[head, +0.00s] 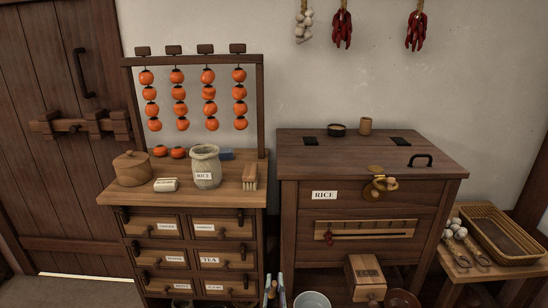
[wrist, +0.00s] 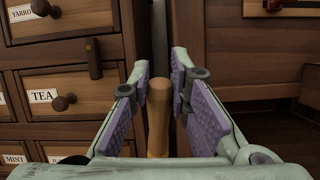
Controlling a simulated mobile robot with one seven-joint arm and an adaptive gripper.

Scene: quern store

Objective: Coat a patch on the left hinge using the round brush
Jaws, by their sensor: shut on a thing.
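My gripper (head: 274,288) is low at the bottom of the head view, in front of the gap between the drawer cabinet and the rice chest. The left hinge (head: 308,141) is a dark plate on the rear left of the chest's top, well above and beyond my gripper. A matching right hinge (head: 400,141) lies along the same edge.
The rice chest (head: 290,165) carries a dark bowl (head: 337,130) and wooden cup (head: 365,126) near the hinges. The cabinet (head: 110,197) at left holds a jar (head: 206,166) and flat brush (head: 249,177). A brass lock (head: 380,187) hangs in front. The lid's middle is clear.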

